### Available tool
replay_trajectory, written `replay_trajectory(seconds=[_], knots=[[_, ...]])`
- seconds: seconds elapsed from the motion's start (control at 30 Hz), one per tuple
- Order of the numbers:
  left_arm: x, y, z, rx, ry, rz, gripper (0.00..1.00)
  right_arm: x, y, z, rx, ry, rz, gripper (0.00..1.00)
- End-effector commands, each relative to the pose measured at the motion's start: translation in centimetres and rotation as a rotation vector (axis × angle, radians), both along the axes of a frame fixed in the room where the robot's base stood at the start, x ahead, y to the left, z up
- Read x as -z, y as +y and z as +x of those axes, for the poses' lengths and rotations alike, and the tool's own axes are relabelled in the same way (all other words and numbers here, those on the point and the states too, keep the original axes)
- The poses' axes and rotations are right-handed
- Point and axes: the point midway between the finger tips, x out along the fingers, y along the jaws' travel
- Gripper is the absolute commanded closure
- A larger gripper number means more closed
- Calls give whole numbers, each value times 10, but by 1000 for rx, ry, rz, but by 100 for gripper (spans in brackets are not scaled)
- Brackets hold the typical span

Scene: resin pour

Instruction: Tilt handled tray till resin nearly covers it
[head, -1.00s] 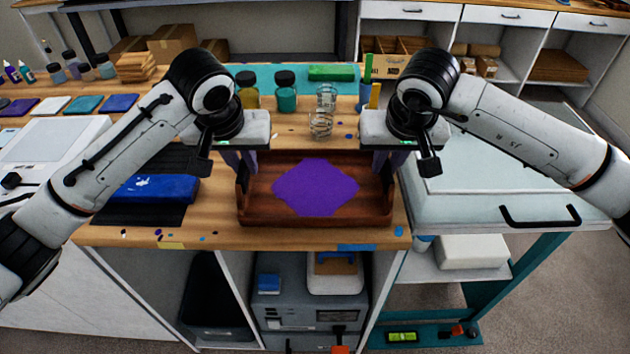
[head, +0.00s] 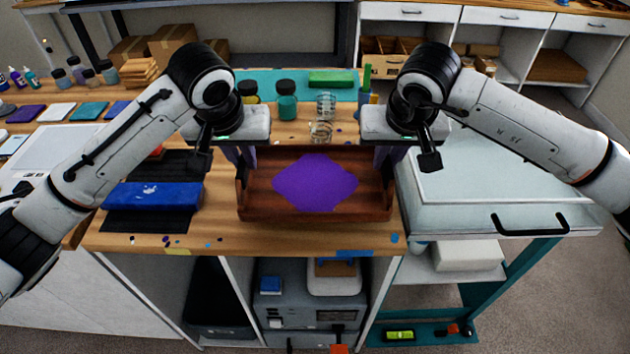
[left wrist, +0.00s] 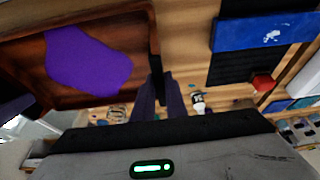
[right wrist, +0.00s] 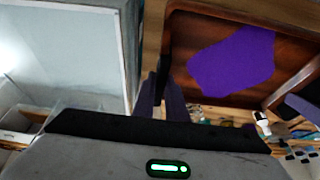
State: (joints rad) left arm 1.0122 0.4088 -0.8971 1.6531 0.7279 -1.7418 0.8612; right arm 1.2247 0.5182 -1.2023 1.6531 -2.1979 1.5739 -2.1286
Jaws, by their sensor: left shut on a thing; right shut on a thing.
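A brown wooden tray (head: 262,206) with raised end walls is in the middle of the head view, above or on the bench's front part. A purple resin pool (head: 315,183) lies in its middle, diamond-shaped, with bare wood around it at the corners. My left gripper (head: 243,160) is shut on the tray's left end, and my right gripper (head: 386,158) is shut on its right end. The resin also shows in the left wrist view (left wrist: 88,62) and the right wrist view (right wrist: 232,62). The handles are mostly hidden by the fingers. I cannot tell whether the tray touches the bench.
A pale lidded unit (head: 490,180) with a black handle stands close on the right.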

Motion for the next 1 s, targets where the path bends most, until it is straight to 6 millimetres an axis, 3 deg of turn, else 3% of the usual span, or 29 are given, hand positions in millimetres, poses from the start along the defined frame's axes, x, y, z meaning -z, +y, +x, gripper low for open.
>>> replay_trajectory(seconds=[0.1,0.7,1.0], knots=[[-13,0,0,0,-1,-1,100,-13,0,0,0,-2,1,100],[-13,0,0,0,-1,-1,100,-13,0,1,0,-2,1,100],[-31,-1,0,2,-2,-1,100,-32,0,1,0,-4,1,100]])
